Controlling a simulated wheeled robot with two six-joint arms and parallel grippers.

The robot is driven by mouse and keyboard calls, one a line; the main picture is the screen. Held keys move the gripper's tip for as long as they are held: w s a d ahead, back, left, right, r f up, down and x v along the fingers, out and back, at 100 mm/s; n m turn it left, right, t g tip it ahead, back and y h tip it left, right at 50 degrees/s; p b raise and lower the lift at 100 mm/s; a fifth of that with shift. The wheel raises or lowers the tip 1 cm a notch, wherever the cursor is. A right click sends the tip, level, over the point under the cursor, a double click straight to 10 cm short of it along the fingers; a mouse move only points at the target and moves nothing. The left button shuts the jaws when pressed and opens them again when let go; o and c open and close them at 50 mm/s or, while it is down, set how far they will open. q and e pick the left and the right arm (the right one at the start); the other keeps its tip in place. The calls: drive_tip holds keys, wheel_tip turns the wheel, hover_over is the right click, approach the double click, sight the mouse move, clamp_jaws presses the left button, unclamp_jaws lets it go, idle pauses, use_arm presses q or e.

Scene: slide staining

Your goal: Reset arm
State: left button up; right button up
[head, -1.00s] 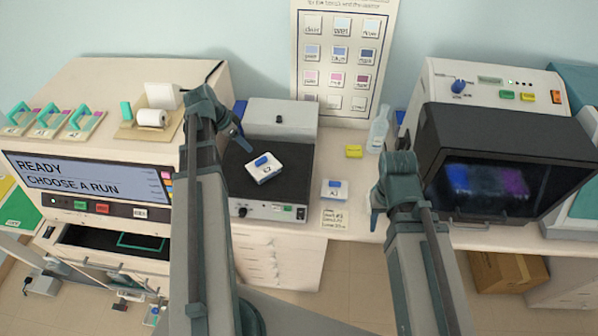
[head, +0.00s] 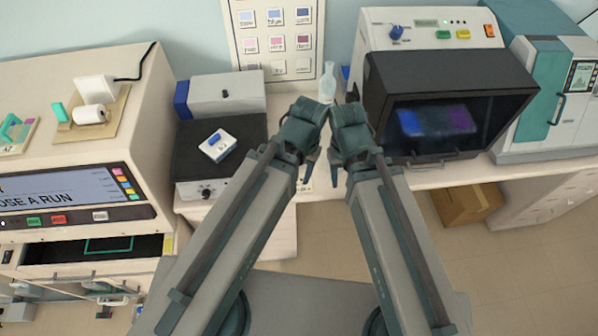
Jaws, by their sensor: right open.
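The task names no object, only my arms. Both arms reach forward from the bottom of the head view, and their ends are close together near the middle. My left gripper (head: 307,172) points down over the bench front, and I cannot tell its jaw opening. My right gripper (head: 336,168) is just right of it, open and pointing down. I see nothing held in the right gripper. The arms hide part of the bench between the black-topped device and the dark-windowed box.
A clear bottle (head: 327,83) stands behind the grippers. The dark-windowed box (head: 450,105) is to the right, a teal-and-white machine (head: 550,80) beyond it. A cardboard box (head: 467,203) is below the bench.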

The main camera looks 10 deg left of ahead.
idle(0.3)
wheel_tip(320, 180, down, 21)
drive_tip(key=b, duration=2)
drive_tip(key=shift+r+b, duration=0.2)
drive_tip(key=shift+b, duration=0.1)
